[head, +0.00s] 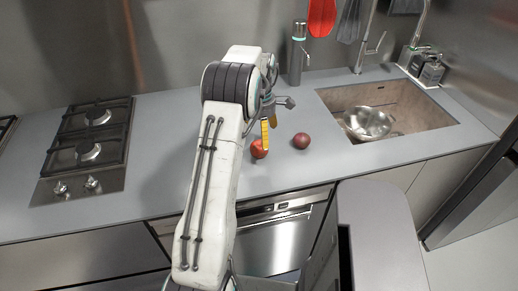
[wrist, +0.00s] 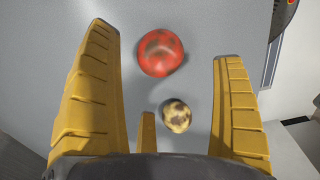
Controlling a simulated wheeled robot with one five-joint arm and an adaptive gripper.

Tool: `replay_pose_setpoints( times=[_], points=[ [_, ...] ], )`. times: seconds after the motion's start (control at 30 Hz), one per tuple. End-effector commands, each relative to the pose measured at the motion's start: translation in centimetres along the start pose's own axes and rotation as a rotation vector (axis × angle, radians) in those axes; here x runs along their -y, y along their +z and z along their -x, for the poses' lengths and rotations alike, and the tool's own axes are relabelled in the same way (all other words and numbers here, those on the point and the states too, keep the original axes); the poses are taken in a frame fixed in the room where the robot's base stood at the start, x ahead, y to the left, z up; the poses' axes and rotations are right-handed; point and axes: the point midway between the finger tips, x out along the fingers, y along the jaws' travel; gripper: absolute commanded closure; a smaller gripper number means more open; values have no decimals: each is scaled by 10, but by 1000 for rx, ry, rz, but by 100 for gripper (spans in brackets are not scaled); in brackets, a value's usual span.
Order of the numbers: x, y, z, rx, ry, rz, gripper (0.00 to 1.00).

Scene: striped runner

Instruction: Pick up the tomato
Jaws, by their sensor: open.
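A red round fruit with darker blotches, which looks like the tomato (head: 259,149), lies on the grey counter beside my arm in the head view. In the wrist view the tomato (wrist: 160,52) sits at the upper middle, beyond the gap between the fingers. My gripper (head: 269,127) is just above and behind it in the head view, pointing down. In the wrist view its yellow fingers (wrist: 160,75) are wide apart, with nothing held between them. My arm hides part of the counter in the head view.
A dark reddish round item (head: 301,140) lies right of the tomato. A small yellow-brown mottled item (wrist: 177,116) shows between the fingers in the wrist view. A sink with a metal pot (head: 368,123) is at right, a gas hob (head: 92,151) at left. A bottle (head: 297,55) stands behind.

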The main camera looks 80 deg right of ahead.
Motion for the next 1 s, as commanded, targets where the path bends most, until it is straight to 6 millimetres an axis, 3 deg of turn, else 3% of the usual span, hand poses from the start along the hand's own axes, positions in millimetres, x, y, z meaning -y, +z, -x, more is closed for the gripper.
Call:
replay_pose_setpoints(
  times=[0.47,0.8,1.0],
  points=[
    [0,-1,-28,-1,-2,63,12],
    [0,-3,-66,-1,-1,61,12],
    [-1,-3,-74,0,0,61,12]
  ],
)
